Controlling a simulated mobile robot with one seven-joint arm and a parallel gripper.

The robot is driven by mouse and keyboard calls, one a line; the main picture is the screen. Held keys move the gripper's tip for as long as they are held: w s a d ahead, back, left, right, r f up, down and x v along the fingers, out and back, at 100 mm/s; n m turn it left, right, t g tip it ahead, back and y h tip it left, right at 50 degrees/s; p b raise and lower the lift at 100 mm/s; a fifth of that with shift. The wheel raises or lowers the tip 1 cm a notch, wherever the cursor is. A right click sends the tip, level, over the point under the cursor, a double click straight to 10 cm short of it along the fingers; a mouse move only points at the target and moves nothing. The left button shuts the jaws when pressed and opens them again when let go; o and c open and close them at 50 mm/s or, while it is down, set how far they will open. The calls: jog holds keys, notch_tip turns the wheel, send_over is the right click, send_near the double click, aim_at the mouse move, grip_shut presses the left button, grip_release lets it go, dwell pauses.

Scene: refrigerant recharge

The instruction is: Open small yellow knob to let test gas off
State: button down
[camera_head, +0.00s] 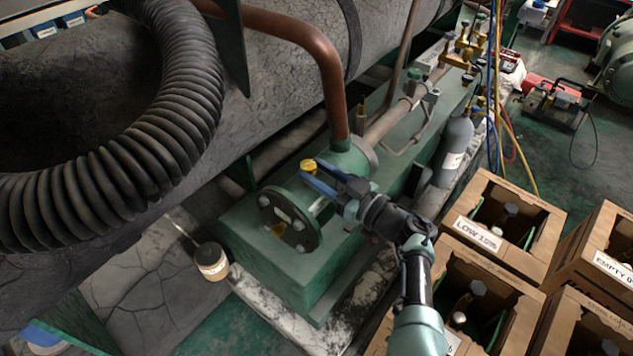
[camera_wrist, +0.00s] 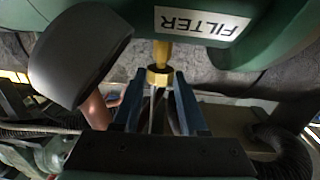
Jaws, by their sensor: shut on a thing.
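The small yellow knob (camera_head: 308,165) sits on top of the green filter housing (camera_head: 346,158), close to the copper pipe. It also shows in the wrist view (camera_wrist: 158,77), on a yellow stem below a white FILTER label (camera_wrist: 205,22). My gripper (camera_head: 314,178) reaches in from the right, its two blue fingers at the knob. In the wrist view my gripper (camera_wrist: 161,80) has a finger on each side of the knob and is shut on it. The inner contact faces are partly hidden. Whether the knob has turned cannot be told.
A copper pipe (camera_head: 322,70) rises just behind the knob. A black ribbed hose (camera_head: 115,170) curves at the left. A round dark flange (camera_head: 288,228) faces front left. Labelled cardboard boxes (camera_head: 470,245) stand at the right, near my arm. A grey cylinder (camera_head: 453,150) stands beside the green base.

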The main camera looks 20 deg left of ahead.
dwell(0.6)
jog(key=shift+c, duration=2.2)
grip_release()
jog(key=shift+w, duration=0.1)
jog(key=shift+d, duration=0.1)
jog(key=p+v, duration=0.3)
jog(key=v, duration=0.9)
jog(key=shift+d, duration=0.35)
